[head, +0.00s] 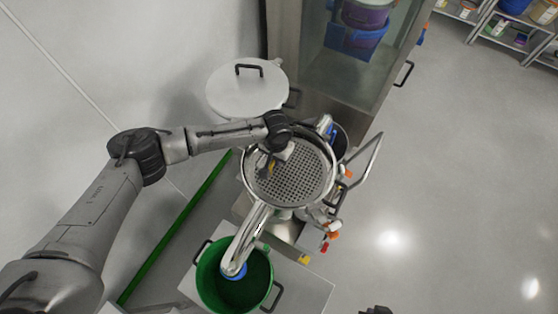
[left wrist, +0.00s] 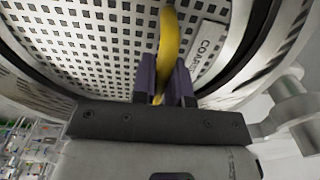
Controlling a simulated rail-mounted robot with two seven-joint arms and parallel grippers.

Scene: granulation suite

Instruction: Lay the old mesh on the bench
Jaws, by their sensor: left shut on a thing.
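The mesh (head: 300,185), a round perforated grey disc, lies within the round metal rim of the sieve machine. It also fills the upper part of the left wrist view (left wrist: 80,35), with a label seeming to start "COA". My left gripper (head: 272,168) is over the mesh's left part. In the left wrist view its purple fingers (left wrist: 164,85) are shut on the mesh's yellow handle (left wrist: 170,40). I cannot tell whether the mesh is lifted off its seat. A small dark piece at the head view's bottom edge may be my right gripper (head: 376,310). I cannot identify the bench.
A round white lid (head: 230,95) with a black handle is behind the sieve. A spout (head: 247,240) leads down to a green bucket (head: 208,282) on a grey surface (head: 312,293). A glass-fronted cabinet (head: 300,45) stands behind. Open floor (head: 450,180) lies right.

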